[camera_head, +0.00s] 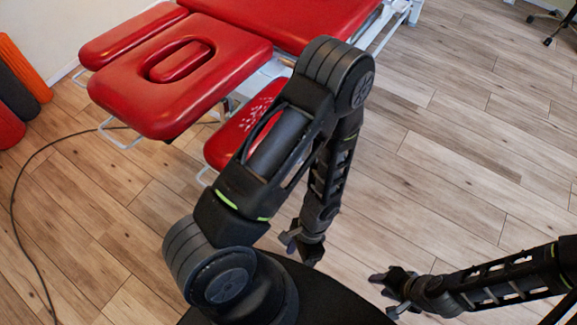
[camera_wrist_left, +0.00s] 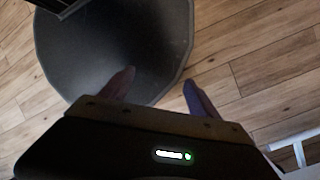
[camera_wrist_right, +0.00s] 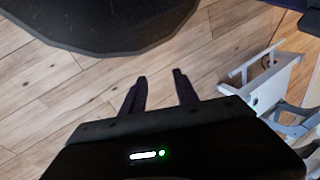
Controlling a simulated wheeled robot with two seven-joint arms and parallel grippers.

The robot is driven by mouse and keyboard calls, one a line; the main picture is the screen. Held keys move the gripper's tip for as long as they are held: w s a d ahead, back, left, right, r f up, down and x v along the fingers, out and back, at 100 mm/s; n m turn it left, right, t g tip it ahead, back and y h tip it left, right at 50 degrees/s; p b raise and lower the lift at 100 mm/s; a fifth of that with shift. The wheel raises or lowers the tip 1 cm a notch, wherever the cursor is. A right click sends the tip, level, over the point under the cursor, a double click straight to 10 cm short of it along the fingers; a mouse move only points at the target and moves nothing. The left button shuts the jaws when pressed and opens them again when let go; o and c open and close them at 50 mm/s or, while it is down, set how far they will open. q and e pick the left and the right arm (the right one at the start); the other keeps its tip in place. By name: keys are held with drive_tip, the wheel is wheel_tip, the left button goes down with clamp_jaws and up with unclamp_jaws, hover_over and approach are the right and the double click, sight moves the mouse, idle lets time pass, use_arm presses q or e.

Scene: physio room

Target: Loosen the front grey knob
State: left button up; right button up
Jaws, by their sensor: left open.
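A red treatment table (camera_head: 245,60) stands at the top of the head view, with a face-hole headrest and side pads. I cannot make out the front grey knob in any view; my left arm hides part of the table's underside. My left gripper (camera_head: 291,240) hangs down in front of the table, away from it. Its fingers are apart and empty in the left wrist view (camera_wrist_left: 158,80). My right gripper (camera_head: 379,285) is low at the right, over the floor. Its fingers are apart with nothing between them in the right wrist view (camera_wrist_right: 160,78).
White metal frame parts (camera_wrist_right: 270,75) show at the right of the right wrist view. Orange and dark rolls (camera_head: 22,75) stand by the wall at left. A black cable (camera_head: 14,215) curves over the wooden floor. The floor at right (camera_head: 465,140) is clear.

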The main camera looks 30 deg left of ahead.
use_arm(q)
drive_tip(key=w+a+f+m+y+b, duration=0.4)
drive_tip(key=a+f+m+y+b, duration=0.15)
drive_tip(key=a+b, duration=0.35)
drive_tip(key=w+a+r+m+y+b, duration=0.1)
drive_tip(key=w+a+m+y+b, duration=0.2)
drive_tip(key=w+a+y+b, duration=0.3)
drive_tip(key=w+d+r+m+t+y+b, duration=0.3)
drive_tip(key=w+r+y+b, duration=0.3)
drive_tip(key=r, duration=0.8)
drive_tip(key=w+d+b, duration=0.1)
drive_tip(key=w+b, duration=0.1)
drive_tip(key=w, duration=0.2)
drive_tip(key=shift+t, duration=0.4)
use_arm(e)
wheel_tip(320, 180, down, 25)
drive_tip(key=w+d, duration=0.1)
drive_tip(key=w, duration=0.1)
drive_tip(key=shift+t, duration=0.3)
use_arm(q)
drive_tip(key=shift+f+y, duration=0.1)
drive_tip(key=shift+y, duration=0.15)
use_arm(e)
drive_tip(key=shift+d, duration=0.1)
